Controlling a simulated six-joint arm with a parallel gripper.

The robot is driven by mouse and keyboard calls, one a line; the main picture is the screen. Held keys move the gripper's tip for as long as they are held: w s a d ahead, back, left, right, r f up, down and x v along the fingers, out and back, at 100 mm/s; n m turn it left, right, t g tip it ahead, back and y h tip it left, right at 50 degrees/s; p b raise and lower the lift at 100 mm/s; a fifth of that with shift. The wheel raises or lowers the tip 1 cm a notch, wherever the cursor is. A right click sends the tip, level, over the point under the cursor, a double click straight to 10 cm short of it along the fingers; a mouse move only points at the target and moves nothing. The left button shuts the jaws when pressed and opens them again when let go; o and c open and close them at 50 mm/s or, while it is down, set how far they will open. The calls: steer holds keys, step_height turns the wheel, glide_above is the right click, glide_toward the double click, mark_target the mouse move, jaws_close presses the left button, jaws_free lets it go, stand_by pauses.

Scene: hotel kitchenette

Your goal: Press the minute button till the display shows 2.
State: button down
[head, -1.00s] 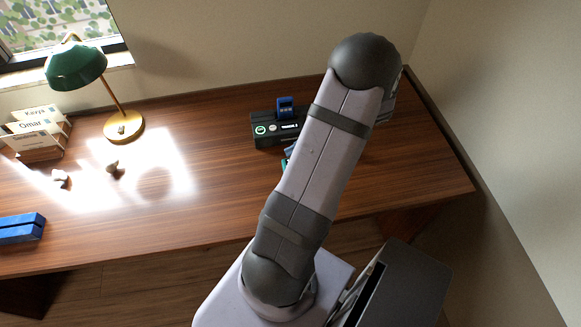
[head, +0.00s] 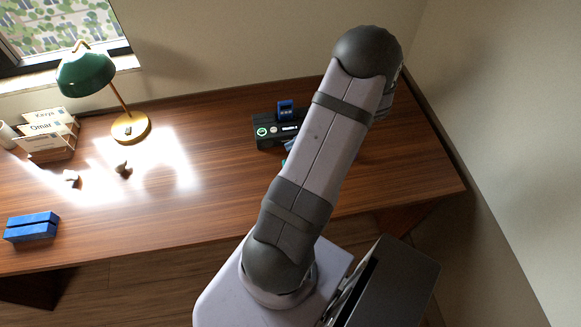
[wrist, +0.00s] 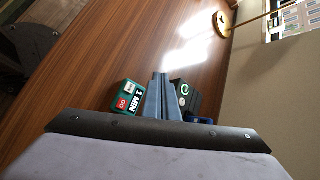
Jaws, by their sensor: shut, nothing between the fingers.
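A black device (head: 265,134) with a green round mark and small pale panels stands on the desk, partly behind my arm. Its black end with the green ring shows in the wrist view (wrist: 184,91), right of my fingers. No display digit is legible.
A blue holder (head: 286,109) stands at the device's back. A green lamp (head: 87,72), a card rack (head: 50,136), small pale objects (head: 71,177) and a blue block (head: 32,226) are at the left. The desk (head: 200,205) between is clear, with bright sun glare.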

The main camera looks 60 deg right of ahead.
steer(key=shift+f, duration=0.1)
steer(key=shift+f+b, duration=3.4)
steer(key=shift+f, duration=0.9)
steer(key=shift+f, duration=0.15)
steer(key=shift+f+b, duration=0.3)
steer(key=shift+f, duration=0.35)
steer(key=shift+r, duration=0.1)
steer(key=shift+r+p, duration=0.35)
steer(key=shift+r, duration=0.35)
